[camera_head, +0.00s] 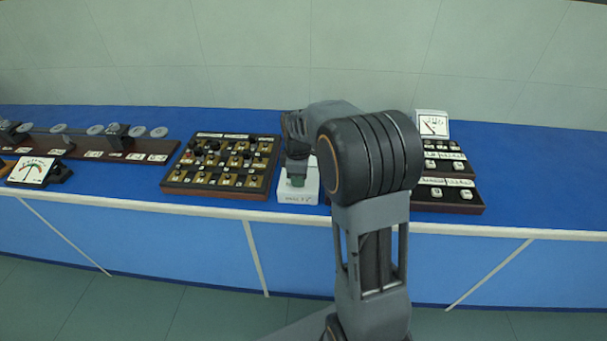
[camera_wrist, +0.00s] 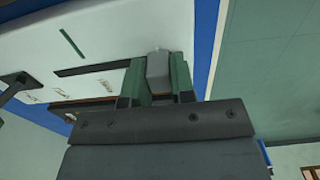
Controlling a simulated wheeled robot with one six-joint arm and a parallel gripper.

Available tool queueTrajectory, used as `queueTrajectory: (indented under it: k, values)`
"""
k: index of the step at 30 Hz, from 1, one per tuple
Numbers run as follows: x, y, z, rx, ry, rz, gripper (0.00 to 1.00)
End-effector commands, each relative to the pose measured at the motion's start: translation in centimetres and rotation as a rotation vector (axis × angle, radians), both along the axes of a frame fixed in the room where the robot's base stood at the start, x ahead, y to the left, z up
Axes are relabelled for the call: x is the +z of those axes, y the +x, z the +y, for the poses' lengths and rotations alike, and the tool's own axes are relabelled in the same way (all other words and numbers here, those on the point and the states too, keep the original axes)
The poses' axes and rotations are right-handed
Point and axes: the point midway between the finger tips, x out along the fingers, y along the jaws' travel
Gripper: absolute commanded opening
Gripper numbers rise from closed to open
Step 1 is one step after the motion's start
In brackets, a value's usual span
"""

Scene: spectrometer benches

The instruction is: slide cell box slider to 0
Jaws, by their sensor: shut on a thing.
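The cell box (camera_head: 299,196) is a small white box near the front edge of the blue bench, with a label on its front. In the wrist view its white face (camera_wrist: 110,35) shows dark slots and small labels. My gripper (camera_head: 297,181) reaches down onto the box. In the wrist view the green fingers of my gripper (camera_wrist: 157,84) are shut on a grey slider knob (camera_wrist: 158,66), one on each side, near the box's edge. My arm hides part of the box in the head view, and I cannot read the slider's scale.
A dark tray of pegs and brass plates (camera_head: 222,167) stands close on the left. Panels with white keys (camera_head: 448,194) and a dial meter (camera_head: 432,124) stand on the right. A long rail with discs (camera_head: 90,142) and another meter (camera_head: 32,170) are at far left.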

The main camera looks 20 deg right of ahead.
Motion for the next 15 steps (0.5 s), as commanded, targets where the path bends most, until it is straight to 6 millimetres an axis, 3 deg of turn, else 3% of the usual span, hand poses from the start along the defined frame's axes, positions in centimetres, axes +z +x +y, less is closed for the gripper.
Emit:
queueTrajectory:
  k: [5,6,15]
  values:
    - [-0.18,-0.37,0.23,-0.001,0.013,0.016,0.00]
    - [-0.20,-0.39,0.20,-0.002,0.013,0.016,0.24]
    - [-0.18,-0.35,-0.28,-0.011,0.010,0.013,0.49]
